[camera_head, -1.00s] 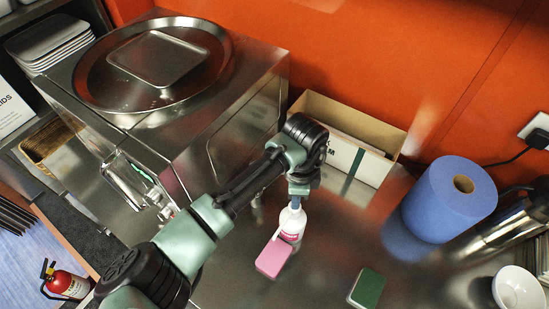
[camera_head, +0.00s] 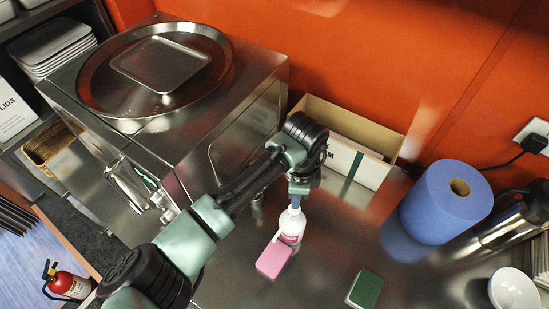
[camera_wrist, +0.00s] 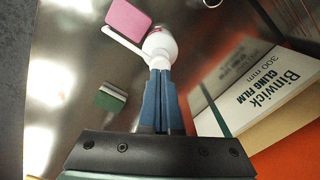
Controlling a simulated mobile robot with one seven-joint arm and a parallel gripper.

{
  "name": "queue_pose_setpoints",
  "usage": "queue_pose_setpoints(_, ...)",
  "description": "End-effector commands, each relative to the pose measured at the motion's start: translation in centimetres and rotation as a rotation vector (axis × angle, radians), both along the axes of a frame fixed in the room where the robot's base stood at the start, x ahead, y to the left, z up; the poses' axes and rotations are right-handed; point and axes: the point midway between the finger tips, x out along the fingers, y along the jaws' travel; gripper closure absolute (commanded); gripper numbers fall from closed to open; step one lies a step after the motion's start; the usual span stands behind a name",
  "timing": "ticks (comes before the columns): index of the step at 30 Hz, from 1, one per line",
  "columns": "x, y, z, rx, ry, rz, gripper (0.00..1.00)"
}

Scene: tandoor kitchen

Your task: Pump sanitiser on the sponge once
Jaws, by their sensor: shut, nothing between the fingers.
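The sanitiser bottle (camera_head: 291,224) is white with a pink label and stands upright on the steel counter. In the wrist view its white pump head (camera_wrist: 160,46) and long spout (camera_wrist: 124,45) show, with the spout pointing to the pink sponge. The pink sponge (camera_head: 273,260) lies flat on the counter beside the bottle; it also shows in the wrist view (camera_wrist: 128,19). My gripper (camera_wrist: 161,72) is shut and empty, with its blue fingertips at the top of the pump head, seemingly touching it. In the head view my gripper (camera_head: 295,203) is directly above the bottle.
A green sponge (camera_head: 365,289) lies to the right on the counter. A cling film box (camera_head: 352,165) stands behind, against the orange wall. The steel oven (camera_head: 235,112) stands left.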

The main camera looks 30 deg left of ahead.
Motion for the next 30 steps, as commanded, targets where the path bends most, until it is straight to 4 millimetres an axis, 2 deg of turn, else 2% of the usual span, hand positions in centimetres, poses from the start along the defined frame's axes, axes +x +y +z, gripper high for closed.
queue_pose_setpoints(16,0.0,-0.1,5.7,0.000,0.000,-0.001,1.00)
queue_pose_setpoints(30,0.0,0.0,5.7,0.000,0.000,-0.001,1.00)
